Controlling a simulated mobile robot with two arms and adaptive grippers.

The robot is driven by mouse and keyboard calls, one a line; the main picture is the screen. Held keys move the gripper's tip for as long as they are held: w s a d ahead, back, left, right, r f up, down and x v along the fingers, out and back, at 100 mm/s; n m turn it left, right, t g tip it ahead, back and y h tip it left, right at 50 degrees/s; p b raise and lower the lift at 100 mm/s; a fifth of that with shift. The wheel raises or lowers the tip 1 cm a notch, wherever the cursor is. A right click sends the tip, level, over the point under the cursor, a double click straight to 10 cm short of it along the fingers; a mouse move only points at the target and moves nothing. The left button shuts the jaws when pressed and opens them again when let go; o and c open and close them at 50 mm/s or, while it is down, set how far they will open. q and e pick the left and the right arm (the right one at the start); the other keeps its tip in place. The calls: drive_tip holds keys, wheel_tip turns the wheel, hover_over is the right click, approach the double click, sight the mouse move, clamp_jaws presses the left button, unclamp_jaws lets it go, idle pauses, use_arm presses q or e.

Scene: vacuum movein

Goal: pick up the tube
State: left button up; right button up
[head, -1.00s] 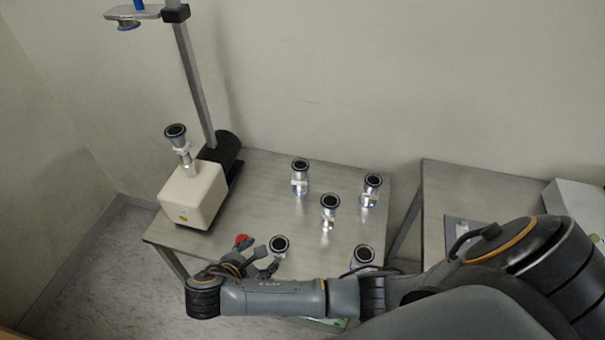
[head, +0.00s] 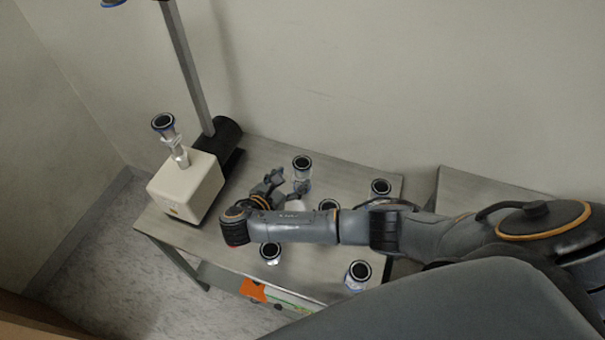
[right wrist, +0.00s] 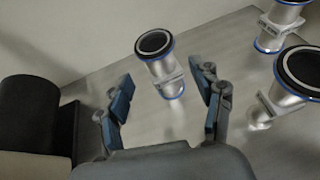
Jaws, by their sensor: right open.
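Several metal tubes with black-ringed tops stand on the steel table. One tube (head: 302,168) stands toward the back, just beyond my right gripper (head: 289,184). In the right wrist view this tube (right wrist: 161,66) stands upright ahead of the open, empty fingers, in line with the gap between them. Another tube (head: 328,205) is partly hidden behind my right arm. More tubes stand at the right (head: 380,188) and near the front edge, one left (head: 270,254) and one right (head: 357,276). My left gripper is not in view.
A cream box (head: 187,186) with a tube (head: 165,128) on top stands at the table's left, beside a tall metal post (head: 188,65) on a black base. A second table (head: 480,192) is at the right. The wall rises close behind.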

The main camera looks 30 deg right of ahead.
sight(299, 173)
drive_tip(key=shift+x, duration=0.9)
drive_tip(key=x, duration=0.4)
drive_tip(key=shift+w+f, duration=0.1)
drive_tip(key=shift+w, duration=0.05)
drive_tip(key=shift+w+d+f, duration=0.25)
drive_tip(key=shift+d, duration=0.2)
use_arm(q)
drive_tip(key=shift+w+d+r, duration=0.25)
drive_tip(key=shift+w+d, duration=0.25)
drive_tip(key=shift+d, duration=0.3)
use_arm(e)
drive_tip(key=shift+c, duration=1.3)
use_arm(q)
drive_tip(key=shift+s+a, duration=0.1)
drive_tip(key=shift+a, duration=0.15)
use_arm(e)
drive_tip(key=c, duration=1.1)
